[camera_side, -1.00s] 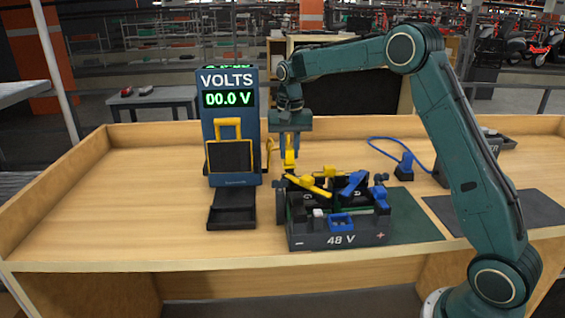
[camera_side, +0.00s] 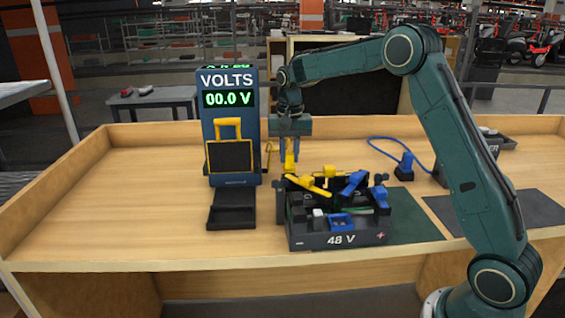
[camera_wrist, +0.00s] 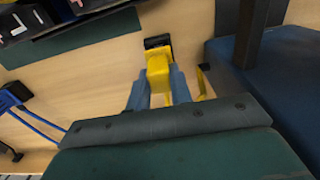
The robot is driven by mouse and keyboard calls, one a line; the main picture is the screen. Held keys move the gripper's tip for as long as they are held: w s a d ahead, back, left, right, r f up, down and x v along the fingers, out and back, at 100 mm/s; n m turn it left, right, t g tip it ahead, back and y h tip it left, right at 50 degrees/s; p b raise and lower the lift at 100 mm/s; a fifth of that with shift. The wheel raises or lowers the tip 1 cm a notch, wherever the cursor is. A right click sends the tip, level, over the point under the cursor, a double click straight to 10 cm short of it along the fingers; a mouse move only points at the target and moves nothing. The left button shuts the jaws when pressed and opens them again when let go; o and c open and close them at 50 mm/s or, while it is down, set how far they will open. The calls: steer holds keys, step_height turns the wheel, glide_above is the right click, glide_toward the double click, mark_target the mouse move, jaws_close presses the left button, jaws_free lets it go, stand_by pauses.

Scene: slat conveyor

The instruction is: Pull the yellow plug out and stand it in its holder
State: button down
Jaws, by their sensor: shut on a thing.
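The yellow plug (camera_side: 290,152) is upright between the fingers of my gripper (camera_side: 290,158). In the wrist view my gripper (camera_wrist: 160,92) is shut on the yellow plug (camera_wrist: 158,68), with a black piece (camera_wrist: 157,42) at its far end. I cannot tell whether this black piece is part of the plug or the holder. The plug shows behind the left end of the black 48 V battery box (camera_side: 340,240); its lower end is partly hidden in the side view.
The blue voltmeter stand (camera_side: 215,130), reading 00.0 V, rises just left of my gripper. Yellow (camera_side: 310,186) and blue (camera_side: 353,184) parts crowd the battery top. A blue plug (camera_side: 405,167) with a cable stands to the right. The desk's left side is clear.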

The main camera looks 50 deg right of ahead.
steer(key=shift+f, duration=1.1)
steer(key=c, duration=1.2)
jaws_free()
steer(key=shift+o, duration=0.2)
steer(key=shift+r, duration=0.1)
step_height(320, 180, up, 14)
steer(key=shift+f, duration=0.2)
steer(key=shift+s+a+r, duration=0.1)
